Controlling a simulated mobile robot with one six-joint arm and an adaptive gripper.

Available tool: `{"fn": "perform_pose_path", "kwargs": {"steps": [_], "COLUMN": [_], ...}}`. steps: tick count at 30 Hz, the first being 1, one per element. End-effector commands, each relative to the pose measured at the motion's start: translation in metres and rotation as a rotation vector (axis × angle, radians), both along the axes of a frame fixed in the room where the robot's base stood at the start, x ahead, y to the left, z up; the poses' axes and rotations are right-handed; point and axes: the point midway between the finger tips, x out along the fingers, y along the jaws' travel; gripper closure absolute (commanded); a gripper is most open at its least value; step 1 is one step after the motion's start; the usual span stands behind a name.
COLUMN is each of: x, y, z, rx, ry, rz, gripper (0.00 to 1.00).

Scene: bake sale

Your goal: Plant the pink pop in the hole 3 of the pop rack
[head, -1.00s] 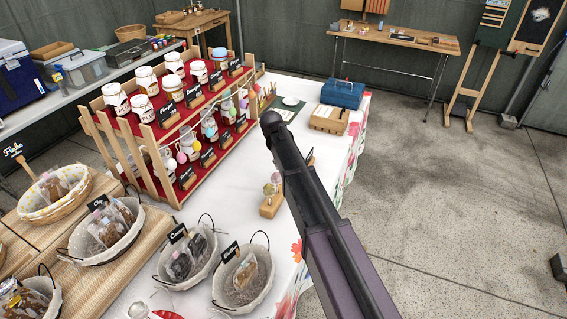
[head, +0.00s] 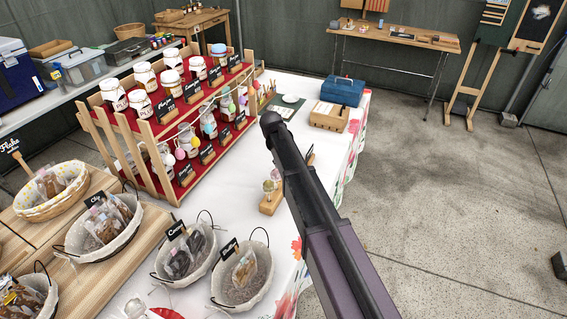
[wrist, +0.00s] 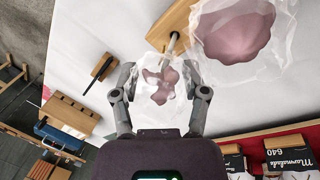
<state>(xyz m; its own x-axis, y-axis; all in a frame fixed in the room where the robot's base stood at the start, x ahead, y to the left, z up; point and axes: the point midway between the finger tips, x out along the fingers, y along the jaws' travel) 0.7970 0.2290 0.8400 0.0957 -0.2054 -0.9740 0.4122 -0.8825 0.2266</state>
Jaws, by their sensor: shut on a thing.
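In the wrist view, my gripper (wrist: 162,90) is shut on a pop in a clear wrapper with dull pink showing inside, which I take as the pink pop (wrist: 160,84). A pale stick runs from near it toward the wooden pop rack (wrist: 168,24); I cannot tell whether it sits in a hole. A larger-looking wrapped dull-pink pop (wrist: 235,30) is at upper right, close beside the gripper. In the head view, the pop rack (head: 270,205) stands on the white table with small pops above it. My arm hides the gripper there, and hole numbers cannot be read.
The tiered jar stand (head: 167,186) is left of the rack. Lined baskets (head: 243,294) with wrapped treats are in front. A blue box (head: 343,91) and a wooden box (head: 327,116) are at the table's far end. Bare white cloth surrounds the rack.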

Motion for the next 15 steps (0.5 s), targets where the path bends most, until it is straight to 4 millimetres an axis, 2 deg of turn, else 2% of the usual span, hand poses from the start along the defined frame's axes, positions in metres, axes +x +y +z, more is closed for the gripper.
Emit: {"fn": "perform_pose_path", "kwargs": {"steps": [10, 11, 12, 14, 15], "x": [0.0000, 0.0000, 0.0000, 0.0000, 0.0000], "y": [0.0000, 0.0000, 0.0001, 0.0000, 0.0000], "z": [-0.0069, -0.0063, -0.0059, -0.0058, -0.0058], "rx": [0.000, 0.000, 0.000, 0.000, 0.000], "ry": [0.000, 0.000, 0.000, 0.000, 0.000], "rz": [0.000, 0.000, 0.000, 0.000, 0.000], "gripper": [0.57, 0.36, 0.24, 0.06, 0.02]}}
